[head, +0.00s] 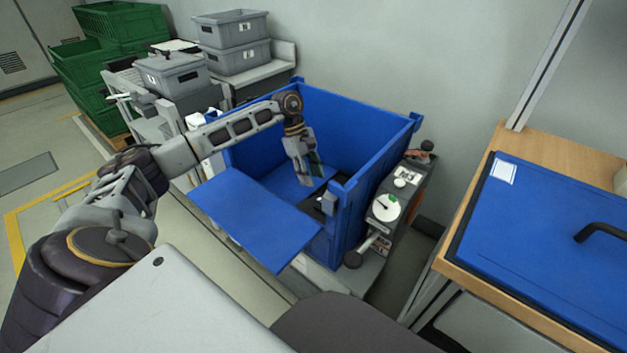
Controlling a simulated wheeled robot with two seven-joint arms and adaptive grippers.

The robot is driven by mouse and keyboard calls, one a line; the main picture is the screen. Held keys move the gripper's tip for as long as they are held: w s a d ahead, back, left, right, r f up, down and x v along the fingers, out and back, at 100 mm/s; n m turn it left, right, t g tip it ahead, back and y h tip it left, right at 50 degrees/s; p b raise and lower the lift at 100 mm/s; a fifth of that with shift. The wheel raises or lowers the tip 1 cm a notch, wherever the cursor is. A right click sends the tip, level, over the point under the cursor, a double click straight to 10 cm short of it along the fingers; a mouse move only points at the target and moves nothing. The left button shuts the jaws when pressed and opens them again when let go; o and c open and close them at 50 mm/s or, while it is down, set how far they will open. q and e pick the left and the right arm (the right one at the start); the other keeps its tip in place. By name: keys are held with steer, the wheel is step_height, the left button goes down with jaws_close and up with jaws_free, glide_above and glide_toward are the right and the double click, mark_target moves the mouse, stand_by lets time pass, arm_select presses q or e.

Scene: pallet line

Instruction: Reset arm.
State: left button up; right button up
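My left arm reaches in from the left, and its gripper (307,172) points down into the open blue crate (350,130). The gripper is above the crate's floor, inside the walls. A dark shape with some green shows beside the fingers, too small to identify. I cannot tell whether the fingers are open or shut on something. My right gripper is not in view.
The crate's blue front flap (255,215) is folded out towards me. A scale-like device (386,207) stands right of the crate. A wooden bench with a blue panel (550,245) is at the right. Grey bins (232,28) and green crates (120,22) stand at back left.

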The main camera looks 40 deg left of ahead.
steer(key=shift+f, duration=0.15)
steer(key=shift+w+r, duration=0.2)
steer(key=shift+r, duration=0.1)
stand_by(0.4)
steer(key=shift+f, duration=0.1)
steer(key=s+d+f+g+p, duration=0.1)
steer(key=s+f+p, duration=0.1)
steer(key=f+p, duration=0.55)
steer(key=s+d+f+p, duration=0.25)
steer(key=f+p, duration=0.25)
steer(key=p, duration=0.5)
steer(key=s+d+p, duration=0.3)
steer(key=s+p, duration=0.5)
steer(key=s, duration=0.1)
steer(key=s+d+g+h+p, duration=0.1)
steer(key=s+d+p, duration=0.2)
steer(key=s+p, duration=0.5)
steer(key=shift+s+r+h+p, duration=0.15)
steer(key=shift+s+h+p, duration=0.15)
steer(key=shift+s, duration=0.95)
